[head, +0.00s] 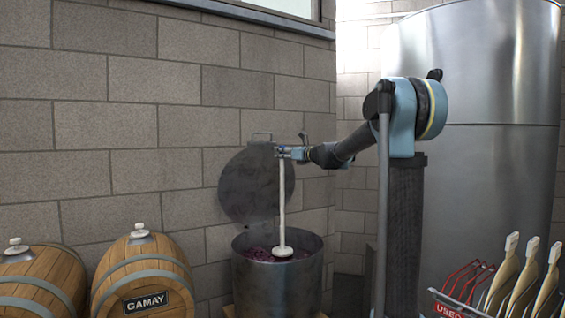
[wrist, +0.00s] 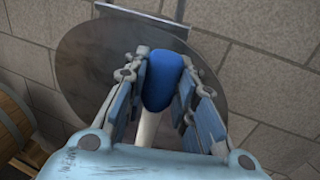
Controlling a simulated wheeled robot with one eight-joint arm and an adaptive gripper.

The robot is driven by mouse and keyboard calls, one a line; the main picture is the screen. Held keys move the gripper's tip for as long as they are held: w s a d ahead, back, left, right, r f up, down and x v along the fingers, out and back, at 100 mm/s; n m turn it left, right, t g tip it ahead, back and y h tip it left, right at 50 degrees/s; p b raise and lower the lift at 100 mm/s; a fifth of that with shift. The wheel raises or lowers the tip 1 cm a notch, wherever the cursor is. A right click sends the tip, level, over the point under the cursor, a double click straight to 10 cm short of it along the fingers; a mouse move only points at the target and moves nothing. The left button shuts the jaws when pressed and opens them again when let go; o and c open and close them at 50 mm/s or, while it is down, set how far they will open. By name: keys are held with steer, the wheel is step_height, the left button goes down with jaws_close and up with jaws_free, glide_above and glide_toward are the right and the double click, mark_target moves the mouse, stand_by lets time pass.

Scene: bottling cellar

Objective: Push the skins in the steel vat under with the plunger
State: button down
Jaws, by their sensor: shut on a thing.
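The steel vat (head: 277,288) stands open near the wall, with its round lid (head: 247,190) raised behind it. Dark red-purple skins (head: 262,254) show inside, just below the rim. The plunger (head: 282,205) is a pale upright rod with a white disc at its foot; the disc is at the level of the skins, and I cannot tell if it touches them. My gripper (head: 283,153) is shut on the plunger near its top. In the wrist view the blue grip of the plunger (wrist: 162,82) sits between my fingers (wrist: 160,88), with the lid behind.
Two wooden barrels stand at left, one labelled GAMAY (head: 146,280). A tall steel tank (head: 490,130) fills the right. The block wall (head: 150,130) is close behind the vat.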

steer(key=shift+r, duration=1.9)
